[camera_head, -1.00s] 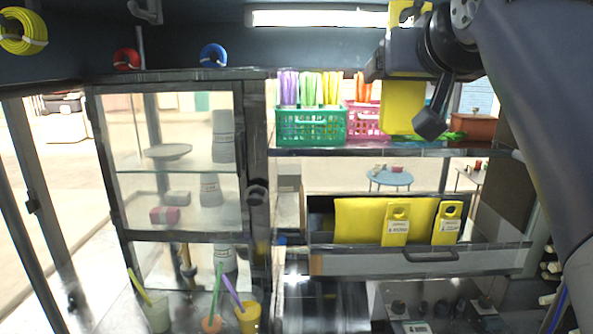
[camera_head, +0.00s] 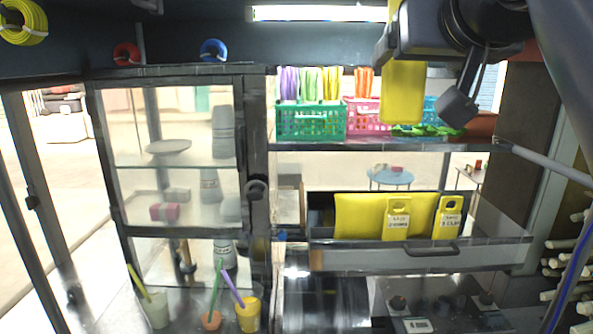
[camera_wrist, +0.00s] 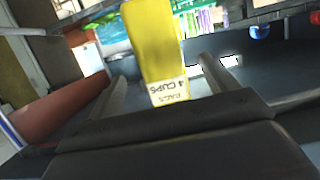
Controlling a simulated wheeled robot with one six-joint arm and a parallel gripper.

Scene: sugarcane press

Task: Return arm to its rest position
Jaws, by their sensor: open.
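My gripper (camera_head: 424,80) is at the top right of the head view, with its jaws open. In the wrist view its two fingers (camera_wrist: 163,74) stand apart. A yellow tag (camera_head: 403,92) hangs upright close behind the gripper. In the wrist view the yellow tag (camera_wrist: 155,45) shows between and beyond the fingers, with "4 CUPS" print upside down. Whether the fingers touch it I cannot tell. My arm and gripper hide the tag's upper part in the head view.
A green basket (camera_head: 311,123) and a pink basket (camera_head: 367,118) with coloured tubes stand on the shelf (camera_head: 330,146). Below, an open drawer (camera_head: 340,261) holds yellow tags (camera_head: 397,219). A glass cabinet (camera_head: 180,236) stands left. Cups with straws (camera_head: 248,315) stand at the bottom.

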